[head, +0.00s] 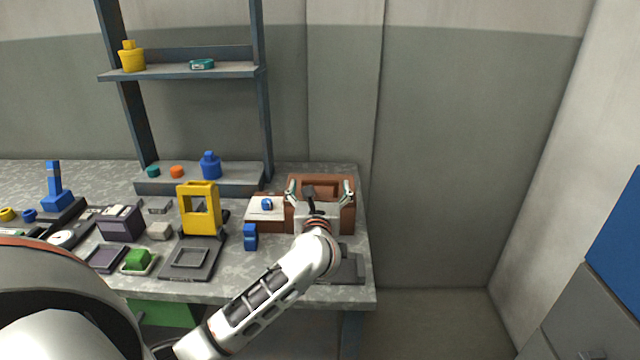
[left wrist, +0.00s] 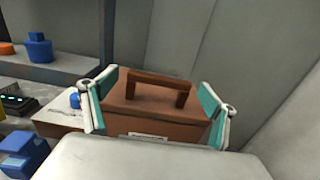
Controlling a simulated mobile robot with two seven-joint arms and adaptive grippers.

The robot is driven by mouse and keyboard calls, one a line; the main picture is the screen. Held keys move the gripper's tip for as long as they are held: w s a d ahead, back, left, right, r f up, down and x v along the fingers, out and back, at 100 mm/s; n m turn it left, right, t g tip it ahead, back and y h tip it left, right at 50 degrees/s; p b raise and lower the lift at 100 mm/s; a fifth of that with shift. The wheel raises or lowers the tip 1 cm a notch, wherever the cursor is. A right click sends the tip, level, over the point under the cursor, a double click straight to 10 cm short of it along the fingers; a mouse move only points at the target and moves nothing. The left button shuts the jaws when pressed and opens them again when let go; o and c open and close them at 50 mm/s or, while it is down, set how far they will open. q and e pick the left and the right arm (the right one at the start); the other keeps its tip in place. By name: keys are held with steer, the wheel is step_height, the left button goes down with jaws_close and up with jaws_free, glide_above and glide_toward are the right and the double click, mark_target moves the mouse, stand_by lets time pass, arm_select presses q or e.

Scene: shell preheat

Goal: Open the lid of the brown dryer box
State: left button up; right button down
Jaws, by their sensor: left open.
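The brown dryer box (head: 342,218) stands at the right end of the workbench, with its lid (left wrist: 150,103) closed as far as I can see. A brown bar handle (left wrist: 158,80) stands up across the lid. My left gripper (head: 320,190) is over the box from the front. Its open fingers, with teal pads, show left and right of the handle in the left wrist view (left wrist: 155,95), with nothing held between them. I cannot tell whether the fingers touch the box. Part of the box front is hidden by my wrist. My right gripper does not show.
A white-topped block with a blue knob (head: 266,204) adjoins the box on the left. A blue piece (head: 250,237) and a yellow frame (head: 200,210) stand further left. A dark plate (head: 348,270) lies in front of the box. Shelves (head: 185,71) rise behind; the floor right of the bench is clear.

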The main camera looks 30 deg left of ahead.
arm_select(q)
steer(key=shift+x, duration=1.05)
steer(key=shift+c, duration=0.3)
